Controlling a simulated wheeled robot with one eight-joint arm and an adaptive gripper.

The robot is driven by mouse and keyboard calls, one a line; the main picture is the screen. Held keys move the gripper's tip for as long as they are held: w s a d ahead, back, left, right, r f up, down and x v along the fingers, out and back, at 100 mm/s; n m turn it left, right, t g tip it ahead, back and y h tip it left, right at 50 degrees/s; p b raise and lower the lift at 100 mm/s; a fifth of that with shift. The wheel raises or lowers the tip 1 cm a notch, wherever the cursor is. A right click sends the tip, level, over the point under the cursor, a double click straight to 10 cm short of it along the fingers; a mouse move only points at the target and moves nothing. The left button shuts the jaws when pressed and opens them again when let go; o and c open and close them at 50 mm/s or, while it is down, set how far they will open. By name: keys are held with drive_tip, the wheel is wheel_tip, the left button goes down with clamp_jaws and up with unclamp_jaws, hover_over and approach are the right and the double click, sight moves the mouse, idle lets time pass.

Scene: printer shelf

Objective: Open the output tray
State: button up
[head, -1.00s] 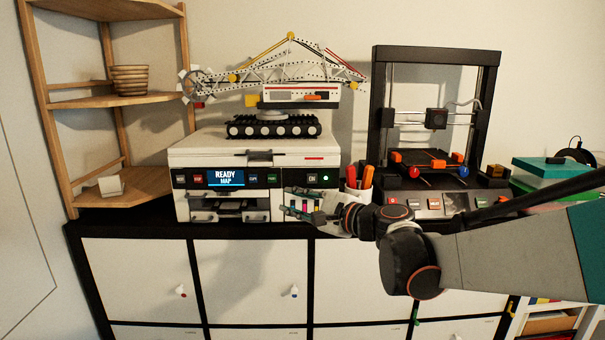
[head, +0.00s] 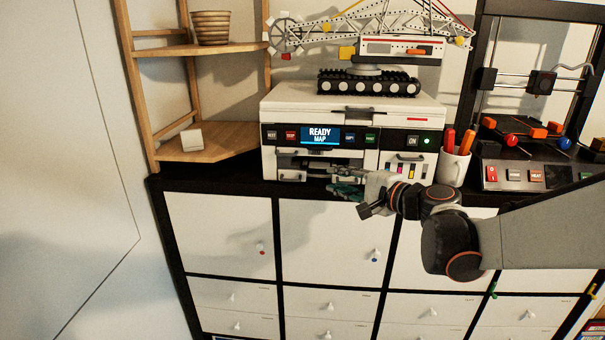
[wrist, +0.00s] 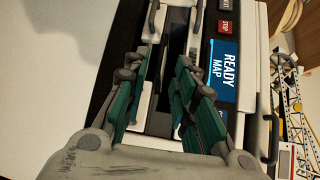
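The white printer (head: 345,97) stands on the cabinet, its display (head: 320,136) reading "READY MAP". Below the display is a dark opening with pale tray parts and small handles; I cannot tell for certain which part is the output tray. A lower handle (head: 291,176) shows left of my gripper. My gripper (head: 345,183) is in front of the lower printer front, partly hiding it. In the wrist view, the green fingers (wrist: 160,85) are apart, with a white panel, a grey handle (wrist: 153,17) and the dark slot (wrist: 180,30) beyond them. Nothing is visibly gripped.
A cup of pens (head: 452,163) stands right of the printer, with a 3D printer (head: 510,165) farther right. A toy crane (head: 370,60) sits on the printer. A wooden corner shelf (head: 205,148) is at left. White cabinet doors (head: 330,240) lie below.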

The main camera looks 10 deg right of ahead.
sight(320, 161)
drive_tip(key=x, duration=0.7)
drive_tip(key=shift+w+b, duration=0.25)
drive_tip(key=shift+b, duration=0.05)
